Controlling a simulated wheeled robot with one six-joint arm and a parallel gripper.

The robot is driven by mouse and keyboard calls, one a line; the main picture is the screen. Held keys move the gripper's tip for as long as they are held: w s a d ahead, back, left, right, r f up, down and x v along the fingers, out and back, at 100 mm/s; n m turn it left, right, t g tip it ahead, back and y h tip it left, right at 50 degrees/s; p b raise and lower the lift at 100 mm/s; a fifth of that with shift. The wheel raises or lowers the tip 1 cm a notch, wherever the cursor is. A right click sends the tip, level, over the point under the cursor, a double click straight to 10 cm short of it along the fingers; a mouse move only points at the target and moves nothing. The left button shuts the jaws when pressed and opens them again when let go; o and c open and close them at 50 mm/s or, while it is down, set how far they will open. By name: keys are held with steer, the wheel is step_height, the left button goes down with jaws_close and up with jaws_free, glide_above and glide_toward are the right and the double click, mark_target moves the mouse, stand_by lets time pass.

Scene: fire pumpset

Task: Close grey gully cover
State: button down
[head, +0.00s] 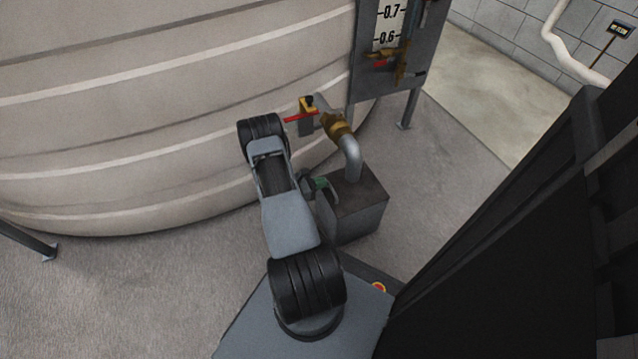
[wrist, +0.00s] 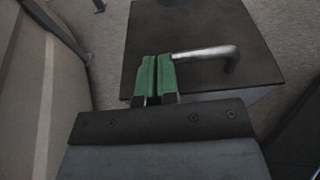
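The grey gully is a box (head: 345,222) on the floor beside the tank. Its dark flat top (head: 365,188) looks level, and I cannot make out a separate cover edge. The top fills the upper middle of the wrist view (wrist: 200,25). My gripper (head: 322,184) is at the box's left side, near its top edge. In the wrist view my green fingertips (wrist: 157,72) are nearly together, with a thin dark gap and nothing visible between them. A bent silver bar (wrist: 205,53) appears just right of them; I cannot tell whether they touch.
A large beige tank (head: 150,110) fills the left. A silver pipe (head: 350,155) bends down to the box from a brass valve (head: 335,125) with a red lever (head: 300,117). A gauge panel (head: 392,45) stands behind. Floor (head: 440,160) is clear to the right.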

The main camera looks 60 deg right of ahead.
steer(key=p+v, duration=0.3)
steer(key=v, duration=1.1)
steer(key=w+a+r+m+t+y+p, duration=0.1)
steer(key=a+r+m+y+p, duration=0.3)
steer(key=r, duration=0.7)
steer(key=w+a+r+t+h+p, duration=0.1)
steer(key=w+a+r+p, duration=0.1)
steer(key=r+p, duration=0.65)
steer(key=w+a+r+m+t+y+p, duration=0.1)
steer(key=a+r+m+y+p, duration=0.2)
steer(key=r, duration=1.1)
steer(key=s+a+r+m+t+y+p, duration=0.1)
steer(key=s+a+r+t+y+p, duration=0.1)
steer(key=a+r+p, duration=0.4)
steer(key=s+a+r+m+t+y+p, duration=0.1)
steer(key=a+r+t+p, duration=0.3)
steer(key=r, duration=1.3)
steer(key=s+a+r+m+t+y+p, duration=0.1)
steer(key=s+a+r+t+y+p, duration=0.2)
steer(key=a+r+p, duration=0.5)
step_height(320, 180, up, 4)
steer(key=shift+s+a+r+t+y+p, duration=0.1)
steer(key=shift+s+a+t+y+p, duration=0.25)
steer(key=shift+a+t, duration=0.4)
steer(key=shift+a, duration=0.15)
